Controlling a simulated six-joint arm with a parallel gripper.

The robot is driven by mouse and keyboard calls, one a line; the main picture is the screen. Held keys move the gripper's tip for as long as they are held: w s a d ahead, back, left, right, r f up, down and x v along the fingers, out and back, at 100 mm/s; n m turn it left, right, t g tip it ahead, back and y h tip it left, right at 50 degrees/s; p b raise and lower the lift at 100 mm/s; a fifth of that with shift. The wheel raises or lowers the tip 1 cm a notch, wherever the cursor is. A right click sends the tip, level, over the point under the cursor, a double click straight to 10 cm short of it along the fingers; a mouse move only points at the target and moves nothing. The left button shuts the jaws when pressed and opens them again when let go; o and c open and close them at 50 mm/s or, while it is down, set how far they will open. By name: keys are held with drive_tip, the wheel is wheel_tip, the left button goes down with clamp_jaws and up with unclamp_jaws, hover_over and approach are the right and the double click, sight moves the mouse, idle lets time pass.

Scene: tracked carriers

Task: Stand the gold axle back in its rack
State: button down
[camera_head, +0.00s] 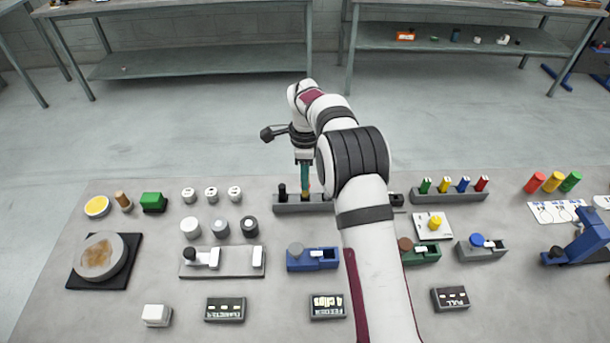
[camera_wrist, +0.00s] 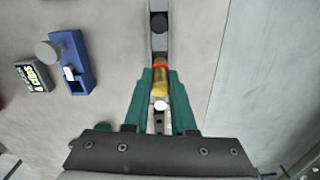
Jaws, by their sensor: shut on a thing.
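The gold axle (camera_wrist: 160,84) lies between the teal fingertips of my gripper (camera_wrist: 160,92) in the wrist view. It has a red ring at its far end and a white near end. In the head view, my gripper (camera_head: 304,180) points down over the grey rack (camera_head: 290,209), and a bit of gold (camera_head: 305,195) shows under the fingertips. The rack also shows as a narrow grey strip in the wrist view (camera_wrist: 158,44). My gripper is shut on the axle. I cannot tell if the axle's lower end is in a hole. My arm hides the rack's right part.
A black peg (camera_head: 282,192) stands in the rack left of my gripper. A rack of coloured pegs (camera_head: 450,195) stands to the right. A blue holder (camera_head: 313,260) and a grey tray (camera_head: 225,268) lie nearer. Grey and white cylinders (camera_head: 220,227) stand to the left.

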drive_tip(key=shift+f, duration=2.05)
idle(1.2)
drive_tip(key=shift+c, duration=0.9)
unclamp_jaws()
drive_tip(key=shift+r, duration=3.5)
